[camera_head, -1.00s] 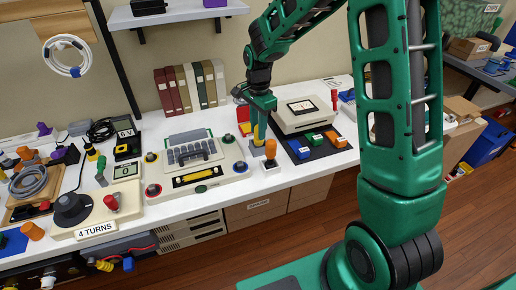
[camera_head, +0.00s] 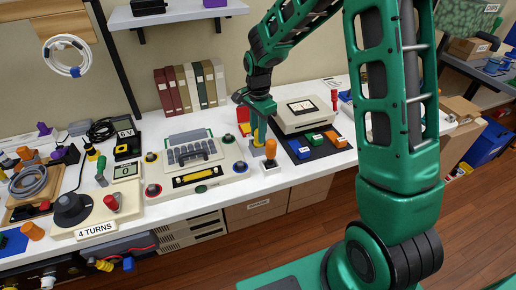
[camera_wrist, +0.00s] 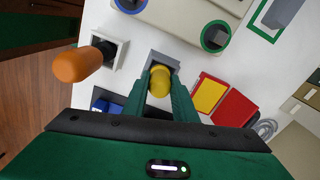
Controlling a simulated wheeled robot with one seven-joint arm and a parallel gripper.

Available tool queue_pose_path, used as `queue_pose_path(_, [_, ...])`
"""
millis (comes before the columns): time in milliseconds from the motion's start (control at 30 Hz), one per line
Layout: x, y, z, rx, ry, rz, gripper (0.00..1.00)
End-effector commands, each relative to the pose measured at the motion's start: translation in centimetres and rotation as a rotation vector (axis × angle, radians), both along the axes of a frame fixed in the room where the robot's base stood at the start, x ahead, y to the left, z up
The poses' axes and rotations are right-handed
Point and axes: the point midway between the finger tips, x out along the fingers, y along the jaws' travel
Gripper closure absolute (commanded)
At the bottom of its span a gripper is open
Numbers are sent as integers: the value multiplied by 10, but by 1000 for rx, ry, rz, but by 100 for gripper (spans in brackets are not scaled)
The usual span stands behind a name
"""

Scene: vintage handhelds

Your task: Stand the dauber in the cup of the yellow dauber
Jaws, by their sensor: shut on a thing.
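My gripper (camera_wrist: 158,90) is shut on the yellow dauber (camera_wrist: 160,81), whose rounded yellow top shows between the fingers in the wrist view. In the head view my gripper (camera_head: 259,137) points straight down at the bench's front part. A small grey cup (camera_wrist: 163,58) lies directly beneath the yellow dauber; it also shows in the head view (camera_head: 257,152). The dauber's lower end is hidden, so I cannot tell whether it is inside the cup or just above it. The dauber looks upright.
An orange dauber (camera_wrist: 80,66) stands in a white cup (camera_wrist: 121,45) close beside the grey one. A beige console (camera_head: 200,180) lies to the left. A dark mat (camera_head: 318,153) with coloured blocks lies to the right. Red and yellow boxes (camera_wrist: 232,108) stand behind.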

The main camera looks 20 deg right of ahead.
Motion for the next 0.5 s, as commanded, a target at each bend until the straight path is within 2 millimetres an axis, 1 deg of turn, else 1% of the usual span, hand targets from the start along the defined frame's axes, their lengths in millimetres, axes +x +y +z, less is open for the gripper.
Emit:
queue_pose_path(333, [0, 0, -6, 0, 1, 0, 100])
queue_pose_path(367, [0, 0, -7, 0, 1, 0, 73])
queue_pose_path(400, [0, 0, -6, 0, 1, 0, 63])
queue_pose_path(433, [0, 0, -6, 0, 1, 0, 56])
queue_pose_path(467, [0, 0, -6, 0, 1, 0, 53])
queue_pose_path(500, [0, 0, -6, 0, 1, 0, 53])
